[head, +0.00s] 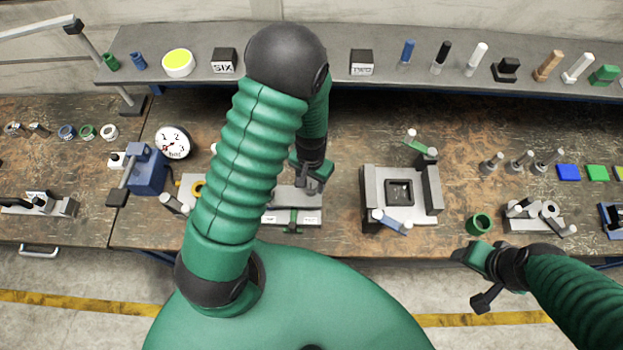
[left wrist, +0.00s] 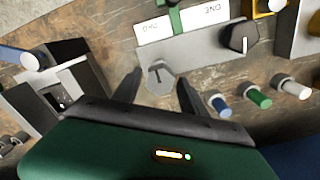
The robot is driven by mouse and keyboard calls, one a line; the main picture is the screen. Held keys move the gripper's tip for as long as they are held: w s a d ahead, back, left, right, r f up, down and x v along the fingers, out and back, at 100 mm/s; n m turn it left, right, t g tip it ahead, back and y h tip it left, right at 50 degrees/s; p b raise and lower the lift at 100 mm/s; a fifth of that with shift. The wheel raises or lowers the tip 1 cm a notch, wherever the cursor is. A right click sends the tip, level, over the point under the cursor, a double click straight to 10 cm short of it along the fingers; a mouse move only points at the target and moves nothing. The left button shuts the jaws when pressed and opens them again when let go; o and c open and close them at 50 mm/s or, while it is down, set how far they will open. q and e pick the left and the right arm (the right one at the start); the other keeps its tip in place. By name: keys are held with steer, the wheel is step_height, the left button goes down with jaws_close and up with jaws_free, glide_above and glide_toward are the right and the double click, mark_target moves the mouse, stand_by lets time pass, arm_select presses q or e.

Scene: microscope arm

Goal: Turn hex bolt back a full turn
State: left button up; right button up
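A grey rounded bolt-like piece with a raised ridge on top (left wrist: 160,77) stands between the fingers of my left gripper in the left wrist view; it looks like the hex bolt, though its hex shape is not clear. My left gripper (left wrist: 158,88) is open, one finger on each side, with gaps visible. In the head view my left gripper (head: 312,178) points down over the grey labelled fixture (head: 280,197), and the bolt is hidden or too small to tell. My right gripper (head: 468,277) is open and empty in front of the bench's front edge, away from the bolt.
A black knob with a white pointer (left wrist: 240,38) stands close to the bolt. Blue, green and white pegs (left wrist: 258,97) are nearby. A grey square fixture (head: 427,205) and a green ring (head: 479,224) stand to the right. A dial (head: 173,142) stands left.

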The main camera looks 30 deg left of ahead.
mark_target(311, 183)
arm_select(q)
steer(key=shift+o, duration=0.4)
steer(key=shift+r, duration=0.1)
steer(key=shift+w+r, duration=0.1)
steer(key=shift+r, duration=0.15)
step_height(311, 183, up, 16)
steer(key=b, duration=0.1)
